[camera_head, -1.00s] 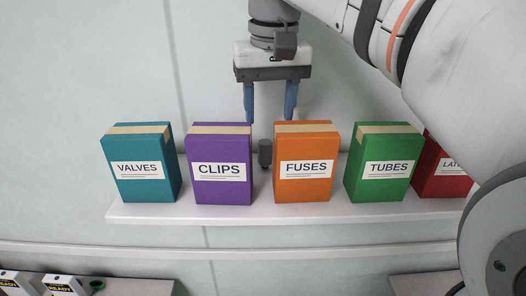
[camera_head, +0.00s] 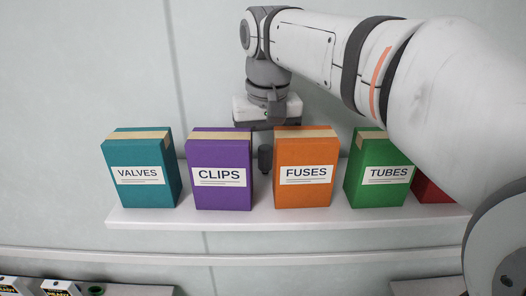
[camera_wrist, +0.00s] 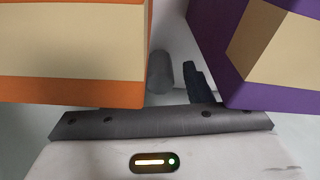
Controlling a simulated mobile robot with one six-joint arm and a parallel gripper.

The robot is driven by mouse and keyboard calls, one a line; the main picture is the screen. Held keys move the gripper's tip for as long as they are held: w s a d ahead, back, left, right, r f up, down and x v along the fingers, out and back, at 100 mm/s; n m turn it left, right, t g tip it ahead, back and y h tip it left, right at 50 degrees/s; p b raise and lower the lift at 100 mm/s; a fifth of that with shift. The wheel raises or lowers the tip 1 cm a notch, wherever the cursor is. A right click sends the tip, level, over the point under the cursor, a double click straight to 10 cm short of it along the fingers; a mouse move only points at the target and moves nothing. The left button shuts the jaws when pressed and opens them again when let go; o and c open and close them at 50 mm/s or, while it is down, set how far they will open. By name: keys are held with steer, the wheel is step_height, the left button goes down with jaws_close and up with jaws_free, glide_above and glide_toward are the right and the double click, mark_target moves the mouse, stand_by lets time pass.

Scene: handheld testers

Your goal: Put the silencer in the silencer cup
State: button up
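The silencer appears to be the small dark grey upright cylinder (camera_head: 265,158) in the gap between the purple and orange boxes; it also shows in the wrist view (camera_wrist: 160,72). My gripper (camera_wrist: 168,78) is low over the shelf, above and behind the boxes. In the wrist view one dark finger stands right of the cylinder with a gap between them. The other finger is hidden, and the head view hides both. The gripper looks open and empty. I cannot identify the silencer cup for sure; a small dark round thing with a green rim (camera_head: 96,290) shows at the bottom left.
The purple CLIPS box (camera_head: 219,172) and orange FUSES box (camera_head: 305,170) stand close on either side. The teal VALVES box (camera_head: 141,172), green TUBES box (camera_head: 378,172) and a red box (camera_head: 430,187) share the white shelf (camera_head: 240,219). Testers (camera_head: 60,287) are at the lower left.

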jaws_close()
stand_by(0.3)
